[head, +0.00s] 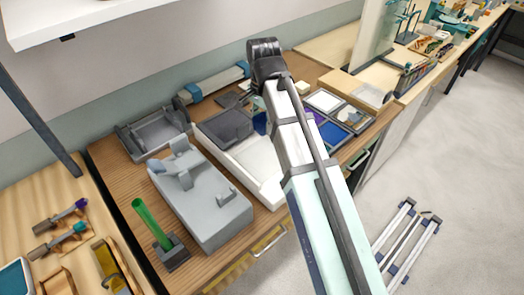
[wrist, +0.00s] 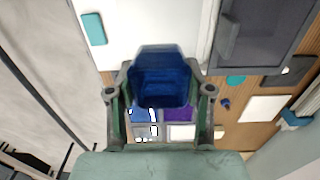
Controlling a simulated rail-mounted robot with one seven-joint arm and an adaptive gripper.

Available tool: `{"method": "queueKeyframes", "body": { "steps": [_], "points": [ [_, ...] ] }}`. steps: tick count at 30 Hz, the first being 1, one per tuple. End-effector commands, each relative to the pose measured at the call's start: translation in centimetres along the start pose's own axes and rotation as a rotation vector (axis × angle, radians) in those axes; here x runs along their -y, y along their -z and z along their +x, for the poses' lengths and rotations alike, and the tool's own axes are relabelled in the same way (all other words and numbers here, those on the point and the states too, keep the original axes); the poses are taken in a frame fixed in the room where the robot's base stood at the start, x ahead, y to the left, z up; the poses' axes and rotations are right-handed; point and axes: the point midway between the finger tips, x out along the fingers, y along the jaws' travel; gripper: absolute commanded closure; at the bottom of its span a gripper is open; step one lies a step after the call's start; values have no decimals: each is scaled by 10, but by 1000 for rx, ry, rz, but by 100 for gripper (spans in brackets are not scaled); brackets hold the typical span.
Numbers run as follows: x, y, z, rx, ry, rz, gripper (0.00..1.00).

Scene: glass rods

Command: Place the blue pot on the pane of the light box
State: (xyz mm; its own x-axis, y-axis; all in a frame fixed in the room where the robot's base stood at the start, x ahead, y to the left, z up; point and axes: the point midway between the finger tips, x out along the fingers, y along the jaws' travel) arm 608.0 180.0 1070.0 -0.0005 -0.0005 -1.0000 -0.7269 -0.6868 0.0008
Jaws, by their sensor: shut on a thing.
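The blue pot (wrist: 160,75) is between the two fingers of my gripper (wrist: 159,92) in the wrist view, and the gripper is shut on it. In the head view a small dark blue patch (head: 261,123), probably the pot, shows beside my arm, which hides the gripper. The light box (head: 250,168) is a white box with a pale pane, partly behind my arm. In the wrist view its white pane (wrist: 145,22) lies beyond the pot, which overlaps its near edge in the picture. I cannot tell the height between them.
A dark grey tray (head: 226,126) adjoins the light box at the back. A grey device (head: 203,200) and a green tube in a stand (head: 152,222) are to the left. Coloured panels (head: 333,134) lie to the right. A teal piece (wrist: 94,28) lies at the pane's edge.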

Motion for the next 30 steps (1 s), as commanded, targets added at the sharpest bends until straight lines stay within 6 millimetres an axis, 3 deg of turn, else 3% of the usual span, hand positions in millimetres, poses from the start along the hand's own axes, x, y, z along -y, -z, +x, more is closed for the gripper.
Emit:
{"method": "queueKeyframes", "body": {
  "steps": [6,12,22,30],
  "points": [
    [-2,-1,46,1,-3,-1,87],
    [-1,0,77,1,-2,-1,87],
    [0,0,96,0,0,-1,87],
    [0,0,124,0,-1,-1,87]
  ]
}}
